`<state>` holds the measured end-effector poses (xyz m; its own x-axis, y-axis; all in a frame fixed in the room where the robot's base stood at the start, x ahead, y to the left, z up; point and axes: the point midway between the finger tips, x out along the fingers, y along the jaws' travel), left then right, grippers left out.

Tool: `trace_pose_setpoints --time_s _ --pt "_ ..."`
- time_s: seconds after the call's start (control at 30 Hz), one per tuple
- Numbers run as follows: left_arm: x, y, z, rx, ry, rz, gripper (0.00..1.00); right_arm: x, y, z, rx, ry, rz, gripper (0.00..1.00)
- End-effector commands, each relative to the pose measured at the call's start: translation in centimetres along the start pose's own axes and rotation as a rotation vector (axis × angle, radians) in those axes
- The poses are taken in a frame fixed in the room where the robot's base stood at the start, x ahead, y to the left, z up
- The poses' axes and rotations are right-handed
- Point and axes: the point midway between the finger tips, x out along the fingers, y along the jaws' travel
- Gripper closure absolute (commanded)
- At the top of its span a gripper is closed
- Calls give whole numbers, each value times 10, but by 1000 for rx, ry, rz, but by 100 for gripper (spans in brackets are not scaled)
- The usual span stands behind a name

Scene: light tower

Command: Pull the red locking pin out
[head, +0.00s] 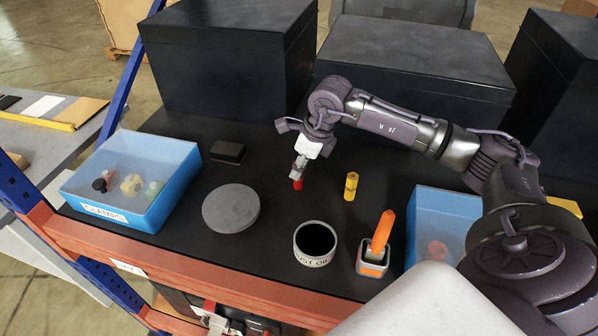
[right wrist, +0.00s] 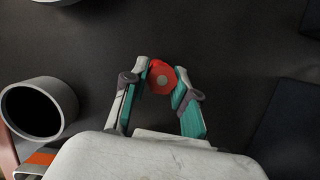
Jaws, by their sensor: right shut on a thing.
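The red locking pin (head: 297,184) shows as a small red piece on the black table top, just below my right gripper (head: 299,171). In the right wrist view the red pin (right wrist: 161,78) has a faceted head with a grey centre. There my right gripper (right wrist: 162,75) is shut on it, one teal-padded finger on each side. The pin's lower part is hidden, so I cannot tell whether it sits in a hole or is lifted. My left gripper is not in view.
A yellow pin (head: 351,186) stands right of the red one. Nearby are a grey disc (head: 231,208), an open can (head: 315,243), an orange-handled tool in a holder (head: 372,262) and a blue bin (head: 130,178) at left. Dark boxes (head: 228,60) line the back.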

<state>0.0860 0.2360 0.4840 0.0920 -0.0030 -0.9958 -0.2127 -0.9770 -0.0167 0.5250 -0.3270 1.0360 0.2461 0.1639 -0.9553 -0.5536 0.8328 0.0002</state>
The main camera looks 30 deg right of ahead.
Motion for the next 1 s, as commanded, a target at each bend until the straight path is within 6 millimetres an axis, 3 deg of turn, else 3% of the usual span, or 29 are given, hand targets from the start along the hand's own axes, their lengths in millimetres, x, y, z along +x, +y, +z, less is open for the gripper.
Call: trace_pose_setpoints --time_s 1.0 --pt "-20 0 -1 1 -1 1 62 -36 0 11 0 -1 0 100"
